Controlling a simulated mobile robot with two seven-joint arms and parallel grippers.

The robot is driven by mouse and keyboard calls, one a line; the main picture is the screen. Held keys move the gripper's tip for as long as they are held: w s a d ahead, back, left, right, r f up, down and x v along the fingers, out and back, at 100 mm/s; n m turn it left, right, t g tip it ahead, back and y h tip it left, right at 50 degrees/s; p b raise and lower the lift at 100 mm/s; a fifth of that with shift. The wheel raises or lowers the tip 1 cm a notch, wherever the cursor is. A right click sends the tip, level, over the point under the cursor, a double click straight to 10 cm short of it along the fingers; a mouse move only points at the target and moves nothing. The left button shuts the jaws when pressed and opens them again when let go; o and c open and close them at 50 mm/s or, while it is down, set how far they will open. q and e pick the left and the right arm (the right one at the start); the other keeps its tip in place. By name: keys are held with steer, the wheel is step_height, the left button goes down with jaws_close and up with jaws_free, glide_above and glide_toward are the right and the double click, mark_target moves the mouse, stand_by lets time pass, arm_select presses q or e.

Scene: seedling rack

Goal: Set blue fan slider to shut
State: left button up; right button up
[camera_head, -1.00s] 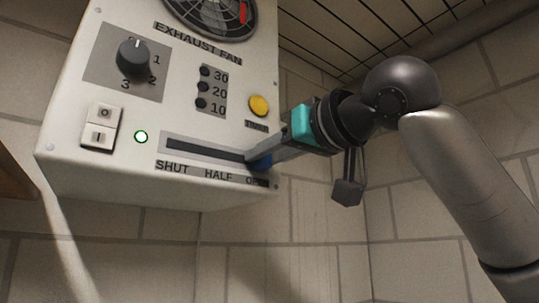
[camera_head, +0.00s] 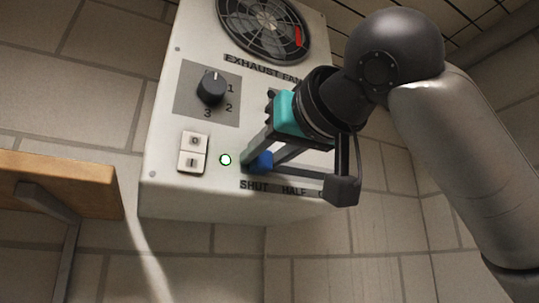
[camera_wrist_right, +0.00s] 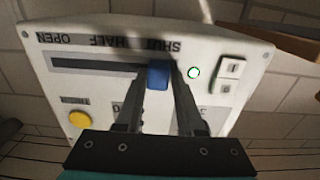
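The blue fan slider (camera_head: 262,161) sits at the left end of its slot, just above the SHUT label. It also shows in the right wrist view (camera_wrist_right: 158,77), under the SHUT lettering, with the dark empty slot running left toward HALF and OPEN. My right gripper (camera_head: 262,163) is at the panel with one finger on each side of the slider. In the right wrist view both fingertips (camera_wrist_right: 158,74) lie close against its sides, so the gripper looks shut on it. The fingers partly hide the slot in the head view. My left gripper is in neither view.
The white exhaust fan box (camera_head: 165,140) carries a round dial (camera_head: 212,87), a rocker switch (camera_head: 192,152) and a lit green lamp (camera_head: 225,160). A yellow button (camera_wrist_right: 80,119) shows in the wrist view. A wooden shelf (camera_head: 60,180) is at lower left.

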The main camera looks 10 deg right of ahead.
steer(key=o, duration=0.3)
steer(key=shift+s+a, duration=0.1)
steer(key=shift+a, duration=0.1)
steer(key=shift+o, duration=0.4)
steer(key=shift+d, duration=0.1)
arm_select(q)
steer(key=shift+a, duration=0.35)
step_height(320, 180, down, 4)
steer(key=b, duration=0.3)
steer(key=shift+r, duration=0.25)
arm_select(e)
steer(key=v, duration=1.5)
steer(key=shift+d, duration=0.1)
